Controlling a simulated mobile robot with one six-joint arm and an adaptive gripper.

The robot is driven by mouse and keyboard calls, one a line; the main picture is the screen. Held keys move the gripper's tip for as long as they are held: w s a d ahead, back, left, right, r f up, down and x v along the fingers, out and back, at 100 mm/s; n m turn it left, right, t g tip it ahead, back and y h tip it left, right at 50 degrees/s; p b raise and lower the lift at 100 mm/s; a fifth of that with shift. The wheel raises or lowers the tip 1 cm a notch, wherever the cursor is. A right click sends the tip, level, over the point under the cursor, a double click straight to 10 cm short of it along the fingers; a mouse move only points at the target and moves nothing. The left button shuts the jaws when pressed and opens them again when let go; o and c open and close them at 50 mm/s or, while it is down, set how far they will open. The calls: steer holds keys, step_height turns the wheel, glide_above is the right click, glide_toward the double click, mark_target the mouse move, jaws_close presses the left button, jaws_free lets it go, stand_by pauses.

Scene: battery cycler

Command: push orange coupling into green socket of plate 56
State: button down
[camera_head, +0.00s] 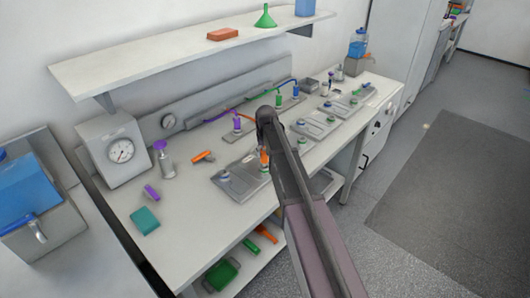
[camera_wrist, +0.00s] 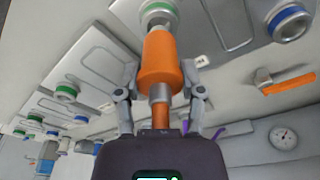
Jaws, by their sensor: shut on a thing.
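The orange coupling (camera_wrist: 160,58) is between the two fingers of my gripper (camera_wrist: 160,80), which is shut on it. In the head view the orange coupling (camera_head: 264,157) stands over the right part of a grey plate (camera_head: 240,184), partly hidden by my arm. In the wrist view its metal tip is right at a green-ringed socket (camera_wrist: 158,7). I cannot tell how deep the tip sits. A blue-ringed socket (camera_wrist: 290,22) is on the same plate (camera_wrist: 222,22). No plate number is readable.
Other plates with ringed sockets (camera_head: 314,126) lie farther along the bench. A loose orange piece (camera_head: 203,156), a purple piece (camera_head: 151,192) and a teal block (camera_head: 145,220) lie to the left. A gauge box (camera_head: 118,150) stands at the back left, below a shelf (camera_head: 180,50).

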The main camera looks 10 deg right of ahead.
steer(key=shift+f+b, duration=1.45)
steer(key=shift+b, duration=0.05)
stand_by(1.4)
steer(key=shift+c, duration=0.6)
jaws_free()
steer(key=shift+o, duration=0.6)
steer(key=shift+r, duration=0.15)
